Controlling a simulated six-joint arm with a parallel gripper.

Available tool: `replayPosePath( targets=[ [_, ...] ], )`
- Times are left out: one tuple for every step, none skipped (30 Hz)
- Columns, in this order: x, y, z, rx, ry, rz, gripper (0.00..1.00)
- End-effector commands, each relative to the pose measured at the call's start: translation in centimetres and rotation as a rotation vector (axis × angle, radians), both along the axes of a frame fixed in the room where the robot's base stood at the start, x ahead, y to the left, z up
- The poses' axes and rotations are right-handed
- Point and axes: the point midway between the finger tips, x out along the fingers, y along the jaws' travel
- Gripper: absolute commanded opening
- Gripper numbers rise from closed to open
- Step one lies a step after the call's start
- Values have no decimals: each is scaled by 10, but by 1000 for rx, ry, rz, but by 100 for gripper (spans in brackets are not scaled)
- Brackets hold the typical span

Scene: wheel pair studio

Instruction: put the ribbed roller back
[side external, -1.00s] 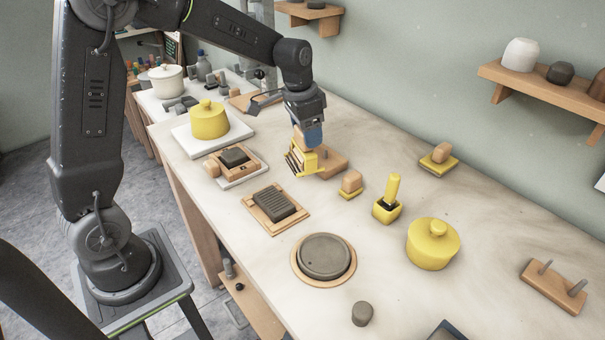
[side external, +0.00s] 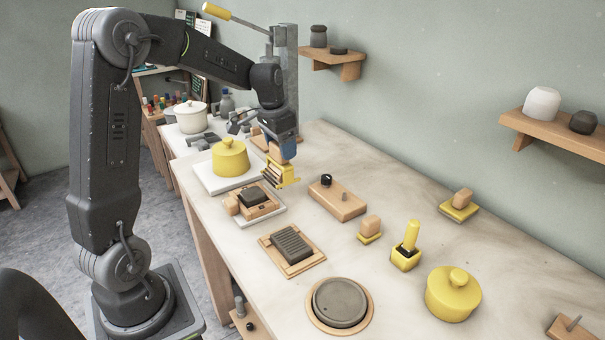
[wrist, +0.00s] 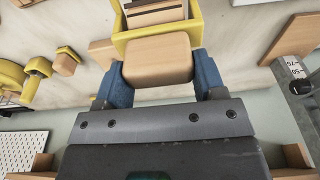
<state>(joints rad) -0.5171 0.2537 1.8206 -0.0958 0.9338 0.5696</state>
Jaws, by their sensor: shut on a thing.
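My gripper (side external: 281,152) is shut on the wooden handle (wrist: 157,60) of a yellow-framed tool, which I take to be the ribbed roller (side external: 282,176). Its yellow frame (wrist: 194,32) holds brown and dark strips like ribs, cut off by the top edge of the wrist view. The blue fingers press on both sides of the handle. The tool hangs in the side view between the yellow lidded pot (side external: 230,158) and a wooden peg block (side external: 345,207). I cannot tell the tool's exact height above the table.
A wooden tray with a small dark slab (side external: 252,197) lies just in front. A ribbed dark plate (side external: 293,243) and a round grey disc (side external: 340,302) lie nearer. Yellow-based wooden-handled tools (side external: 369,227) (side external: 459,204) and a yellow pot (side external: 453,297) stand right. Bare table lies behind the peg block.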

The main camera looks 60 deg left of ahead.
Motion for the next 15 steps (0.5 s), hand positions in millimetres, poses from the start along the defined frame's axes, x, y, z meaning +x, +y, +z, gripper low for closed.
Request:
replayPosePath(
  targets=[
    [9,-9,-7,-1,2,-5,31],
    [13,-13,-11,-1,2,-5,31],
    [19,-18,-15,0,1,-5,31],
    [22,-21,-18,0,1,-5,31],
    [25,-24,-20,0,1,-3,31],
    [29,-27,-23,1,0,-4,31],
    [31,-29,-25,1,0,-3,31],
    [32,-30,-26,1,0,-2,31],
    [34,-32,-28,1,-1,-1,31],
    [35,-32,-28,1,-1,0,31],
    [35,-33,-30,1,-1,0,31],
    [35,-33,-33,0,1,0,31],
    [35,-33,-37,0,2,0,31],
    [35,-33,-42,0,2,1,31],
    [35,-33,-49,-1,3,1,31]
  ],
)
